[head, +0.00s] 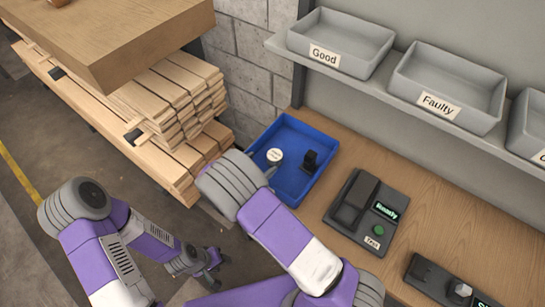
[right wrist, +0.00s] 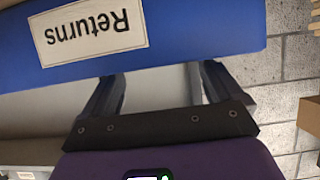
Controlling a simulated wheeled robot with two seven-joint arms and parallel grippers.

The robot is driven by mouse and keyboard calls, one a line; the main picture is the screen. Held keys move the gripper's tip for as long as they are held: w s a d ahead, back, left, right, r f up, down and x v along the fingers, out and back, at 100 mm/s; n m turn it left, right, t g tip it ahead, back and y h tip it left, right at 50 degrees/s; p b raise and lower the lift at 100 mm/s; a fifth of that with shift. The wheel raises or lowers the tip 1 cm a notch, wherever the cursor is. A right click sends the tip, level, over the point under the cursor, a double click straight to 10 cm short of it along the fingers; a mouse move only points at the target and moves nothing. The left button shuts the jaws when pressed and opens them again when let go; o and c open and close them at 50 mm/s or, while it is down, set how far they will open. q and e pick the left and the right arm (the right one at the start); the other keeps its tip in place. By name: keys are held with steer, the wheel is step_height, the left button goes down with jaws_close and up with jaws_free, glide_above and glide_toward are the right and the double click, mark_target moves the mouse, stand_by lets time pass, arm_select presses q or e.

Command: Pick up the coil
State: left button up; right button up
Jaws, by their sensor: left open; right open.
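A blue tray (head: 306,133) on the wooden bench holds a white round-topped item (head: 275,156) with a small label and a black blocky part (head: 311,160). I cannot tell for sure which of these is the coil. The tray's wall with its "Returns" label (right wrist: 90,30) fills the top of the right wrist view, upside down. My right gripper (right wrist: 160,88) is open and empty, just outside that wall. In the head view my right arm mostly hides it. My left gripper (head: 212,272) is open and empty, low over the floor, away from the bench.
A black test unit (head: 365,210) with a lit "Ready" display stands right of the tray; another device (head: 450,285) is further right. Bins labelled Good (head: 340,42) and Faulty (head: 447,86) sit on a shelf above. Stacked boards (head: 165,105) stand at left.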

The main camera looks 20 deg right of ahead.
mark_target(275, 154)
steer(key=shift+w+d+f, duration=0.15)
steer(key=shift+d, duration=0.25)
steer(key=shift+w+d+f, duration=0.15)
steer(key=shift+d, duration=0.2)
steer(key=b+x, duration=0.1)
steer(key=x, duration=0.4)
steer(key=shift+w+d+f, duration=0.1)
steer(key=shift+w+d, duration=0.05)
steer(key=shift+w, duration=0.1)
steer(key=c, duration=1.4)
